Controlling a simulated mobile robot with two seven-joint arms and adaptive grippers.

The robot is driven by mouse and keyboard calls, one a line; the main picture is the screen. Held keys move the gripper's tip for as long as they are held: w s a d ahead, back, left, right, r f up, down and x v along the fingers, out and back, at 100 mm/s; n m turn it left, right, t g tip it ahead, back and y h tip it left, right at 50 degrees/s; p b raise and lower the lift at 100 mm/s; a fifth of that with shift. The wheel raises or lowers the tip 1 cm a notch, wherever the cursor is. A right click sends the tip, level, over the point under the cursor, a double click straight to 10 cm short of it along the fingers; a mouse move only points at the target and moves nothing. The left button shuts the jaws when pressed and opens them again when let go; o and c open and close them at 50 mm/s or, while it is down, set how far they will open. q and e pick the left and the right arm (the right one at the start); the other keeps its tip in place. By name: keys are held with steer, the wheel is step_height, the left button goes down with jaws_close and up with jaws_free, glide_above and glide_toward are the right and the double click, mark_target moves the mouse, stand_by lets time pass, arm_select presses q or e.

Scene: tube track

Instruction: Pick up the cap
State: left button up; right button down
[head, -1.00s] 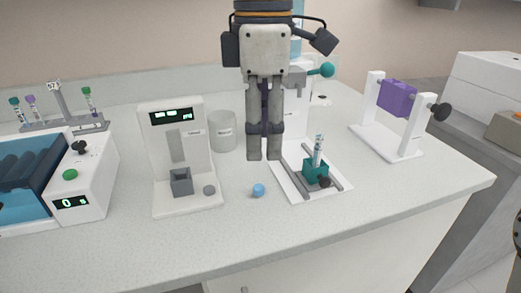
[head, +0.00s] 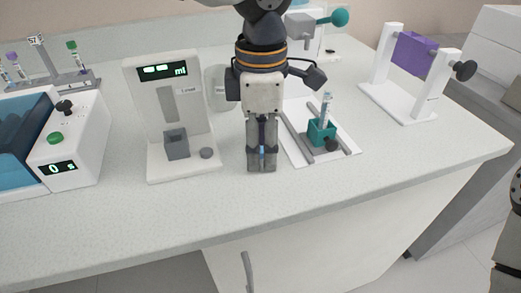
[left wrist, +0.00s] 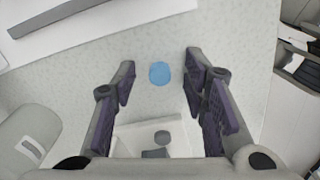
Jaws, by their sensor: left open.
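The blue cap (left wrist: 160,73) lies on the pale speckled bench and shows whole in the left wrist view, between the two finger lines and near the fingertips. In the head view only a sliver of blue shows between the fingers. My left gripper (head: 262,168) points down over the cap, in front of the small white plate. It also shows in the left wrist view (left wrist: 158,62), with its purple-padded fingers apart and nothing held. I cannot tell the exact height of the fingertips above the bench.
A white dispenser (head: 184,110) stands just left of my gripper. A teal tube holder (head: 322,131) with a tube sits on the white plate to the right. A purple block on a white stand (head: 415,52) is further right. The bench front is clear.

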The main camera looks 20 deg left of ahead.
arm_select(q)
steer(key=shift+r, duration=0.1)
steer(key=c, duration=0.8)
steer(key=shift+o, duration=0.2)
steer(key=shift+r, duration=0.1)
